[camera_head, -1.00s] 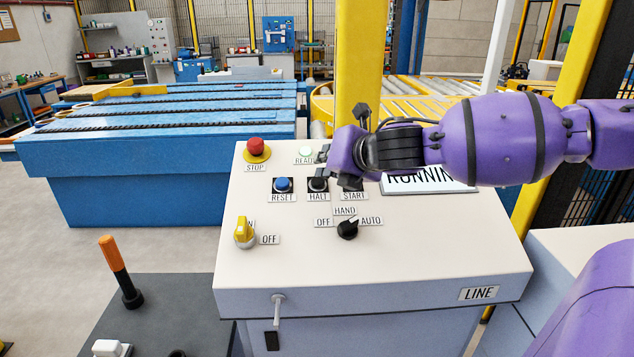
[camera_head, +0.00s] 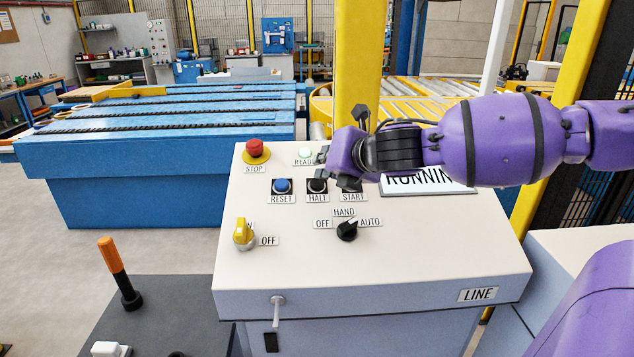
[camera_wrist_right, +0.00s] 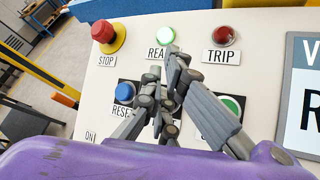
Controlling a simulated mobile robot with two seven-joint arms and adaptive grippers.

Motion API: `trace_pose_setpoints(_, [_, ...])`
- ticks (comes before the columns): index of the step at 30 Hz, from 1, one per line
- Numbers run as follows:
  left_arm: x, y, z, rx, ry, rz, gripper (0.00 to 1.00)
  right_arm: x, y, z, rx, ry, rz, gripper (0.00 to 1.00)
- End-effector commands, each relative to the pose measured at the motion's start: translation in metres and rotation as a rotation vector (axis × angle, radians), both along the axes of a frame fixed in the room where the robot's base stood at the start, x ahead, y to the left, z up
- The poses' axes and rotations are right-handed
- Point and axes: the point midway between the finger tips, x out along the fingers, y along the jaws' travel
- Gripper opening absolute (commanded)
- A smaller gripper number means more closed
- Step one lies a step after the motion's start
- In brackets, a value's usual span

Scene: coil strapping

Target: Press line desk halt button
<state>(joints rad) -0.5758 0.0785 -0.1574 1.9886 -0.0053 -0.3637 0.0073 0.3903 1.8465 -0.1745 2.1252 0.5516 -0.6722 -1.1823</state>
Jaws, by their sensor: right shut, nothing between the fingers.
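The black HALT button (camera_head: 316,187) sits on the sloped cream top of the LINE desk (camera_head: 380,270), above its HALT label, between the blue RESET button (camera_head: 282,186) and START. My right gripper (camera_head: 324,166) is shut and empty, just over the HALT button's far side in the head view. I cannot tell whether it touches the button. In the right wrist view the closed fingers (camera_wrist_right: 168,75) hide most of the HALT area. The START button is mostly hidden by the gripper in the head view; its green cap (camera_wrist_right: 231,105) shows in the wrist view. My left gripper is not in view.
A red STOP mushroom button (camera_head: 255,148), lit READY lamp (camera_head: 305,152), yellow switch (camera_head: 243,234) and black HAND/AUTO selector (camera_head: 347,230) share the panel. A red TRIP lamp (camera_wrist_right: 227,37) shows in the wrist view. A yellow post (camera_head: 360,60) stands behind the desk.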

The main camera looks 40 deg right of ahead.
Motion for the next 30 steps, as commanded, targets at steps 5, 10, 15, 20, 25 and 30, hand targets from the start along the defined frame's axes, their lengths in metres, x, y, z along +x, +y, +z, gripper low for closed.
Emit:
trace_pose_setpoints(5, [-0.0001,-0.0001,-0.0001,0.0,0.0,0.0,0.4,0.0,0.0,0.0,0.0,0.0,0.0,0.0])
trace_pose_setpoints(10, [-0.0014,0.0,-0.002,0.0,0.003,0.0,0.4,0.0008,-0.0006,-0.0031,0.0,0.001,0.0,0.0])
trace_pose_setpoints(15, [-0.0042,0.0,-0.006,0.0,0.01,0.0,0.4,0.0027,-0.0018,-0.0088,-0.001,0.001,0.0,0.0])
trace_pose_setpoints(20, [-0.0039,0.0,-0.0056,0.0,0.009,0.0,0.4,0.0028,-0.0019,-0.008,-0.001,-0.001,0.0,0.0])
trace_pose_setpoints(25, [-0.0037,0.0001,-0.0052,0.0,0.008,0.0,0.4,0.0028,-0.0018,-0.0079,0.0,0.0,0.0,0.0])
trace_pose_setpoints(30, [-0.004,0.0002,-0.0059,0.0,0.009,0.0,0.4,0.0032,-0.002,-0.0093,0.0,0.0,0.0,0.0])
